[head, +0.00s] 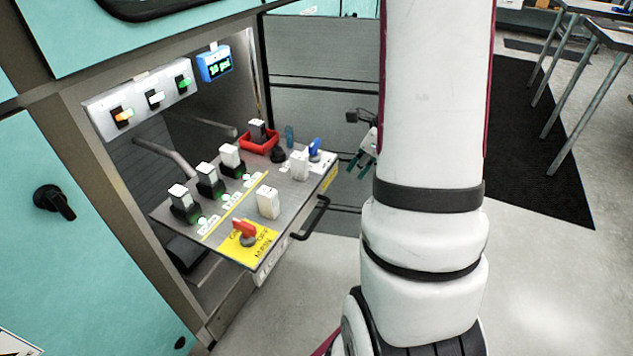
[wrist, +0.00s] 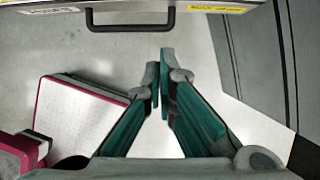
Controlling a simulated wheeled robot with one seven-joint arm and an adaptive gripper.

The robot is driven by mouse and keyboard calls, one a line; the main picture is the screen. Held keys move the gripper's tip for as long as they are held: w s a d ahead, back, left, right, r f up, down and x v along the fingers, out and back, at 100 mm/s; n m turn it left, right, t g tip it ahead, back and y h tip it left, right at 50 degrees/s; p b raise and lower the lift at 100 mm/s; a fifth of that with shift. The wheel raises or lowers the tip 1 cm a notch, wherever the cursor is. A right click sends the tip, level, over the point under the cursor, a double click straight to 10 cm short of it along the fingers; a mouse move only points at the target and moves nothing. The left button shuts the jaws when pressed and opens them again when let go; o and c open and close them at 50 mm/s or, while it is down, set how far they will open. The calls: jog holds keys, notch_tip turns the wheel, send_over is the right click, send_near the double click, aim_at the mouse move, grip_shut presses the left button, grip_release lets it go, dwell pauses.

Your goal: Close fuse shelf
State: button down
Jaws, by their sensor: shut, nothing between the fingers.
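The fuse shelf (head: 222,240) is pulled out of the teal cabinet in the head view. It carries several fuse modules, a red rotary switch (head: 245,231) on a yellow plate and a red tray (head: 259,142). A black handle (head: 312,217) is on its front edge. The handle (wrist: 130,27) also shows at the top of the wrist view, under the shelf's front edge (wrist: 130,5). My gripper (head: 354,168) is right of the shelf, partly hidden by my arm. In the wrist view my gripper (wrist: 160,66) is shut and empty, its fingertips apart from the handle.
Above the shelf are a panel of switches (head: 142,98) and a blue display (head: 214,64). A teal cabinet door (head: 70,255) with a black knob is at left. Tables (head: 590,60) stand at the far right. The grey floor (head: 550,275) right of my arm is clear.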

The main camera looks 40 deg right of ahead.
jog(key=b, duration=0.4)
send_near(326, 203)
notch_tip(326, 203, down, 4)
jog(key=shift+w+a+r, duration=0.1)
jog(key=shift+w+a, duration=0.15)
jog(key=shift+w, duration=0.35)
jog(key=shift+w+a+r, duration=0.1)
jog(key=shift+w+a, duration=0.1)
jog(key=shift+w, duration=0.4)
jog(key=shift+w+a+r, duration=0.1)
jog(key=shift+w+a, duration=0.15)
jog(key=shift+w, duration=0.35)
